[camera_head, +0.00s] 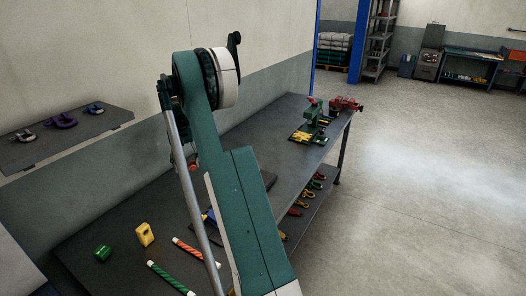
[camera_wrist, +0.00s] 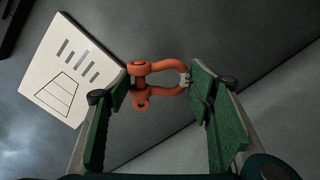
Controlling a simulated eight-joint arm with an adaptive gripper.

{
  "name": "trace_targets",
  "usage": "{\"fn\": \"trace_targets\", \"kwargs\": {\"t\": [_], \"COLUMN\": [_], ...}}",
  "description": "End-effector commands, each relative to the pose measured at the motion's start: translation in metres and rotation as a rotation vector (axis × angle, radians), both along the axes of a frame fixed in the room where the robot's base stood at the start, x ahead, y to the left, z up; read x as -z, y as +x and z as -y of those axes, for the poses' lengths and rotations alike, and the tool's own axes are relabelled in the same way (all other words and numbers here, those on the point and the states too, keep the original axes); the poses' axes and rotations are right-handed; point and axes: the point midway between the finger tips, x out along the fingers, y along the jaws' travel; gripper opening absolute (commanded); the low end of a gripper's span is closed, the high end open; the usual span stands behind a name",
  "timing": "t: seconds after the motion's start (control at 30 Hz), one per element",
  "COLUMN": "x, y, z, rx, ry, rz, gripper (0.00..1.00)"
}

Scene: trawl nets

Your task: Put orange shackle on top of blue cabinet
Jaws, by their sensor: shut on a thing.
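The orange shackle (camera_wrist: 163,68) is between the two green-padded fingers of my gripper (camera_wrist: 160,86) in the wrist view. Its pin end is at the left finger and its rounded bow reaches the right finger. My gripper is shut on it. The shackle appears held over a dark grey surface; the height is hard to tell. In the head view my own arm covers most of the gripper. I cannot make out a blue cabinet for certain in either view.
A dark workbench (camera_head: 125,225) carries a green block (camera_head: 102,253), a yellow block (camera_head: 145,234) and striped sticks (camera_head: 168,278). A wall shelf (camera_head: 85,137) holds shackles. A white printed sheet (camera_wrist: 72,70) shows.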

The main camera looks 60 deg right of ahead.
Motion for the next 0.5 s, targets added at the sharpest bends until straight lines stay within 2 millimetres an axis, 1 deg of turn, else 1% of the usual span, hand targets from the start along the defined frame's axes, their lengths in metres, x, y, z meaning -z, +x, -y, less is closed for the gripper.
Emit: {"fn": "trace_targets", "kwargs": {"t": [0.03,0.07,0.1,0.27,0.3,0.37,0.5], "x": [-0.002,-0.002,-0.003,-0.005,-0.005,-0.005,-0.006], "y": [-0.003,-0.005,-0.007,-0.020,-0.024,-0.030,-0.048], "z": [0.021,0.032,0.048,0.106,0.121,0.142,0.192], "rx": [0.038,0.061,0.092,0.213,0.244,0.289,0.392], "ry": [0.000,0.000,0.000,-0.001,-0.001,-0.001,-0.002], "rz": [0.000,0.000,0.000,-0.001,-0.001,-0.001,-0.002], "gripper": [0.34,0.34,0.34,0.34,0.34,0.34,0.34]}}
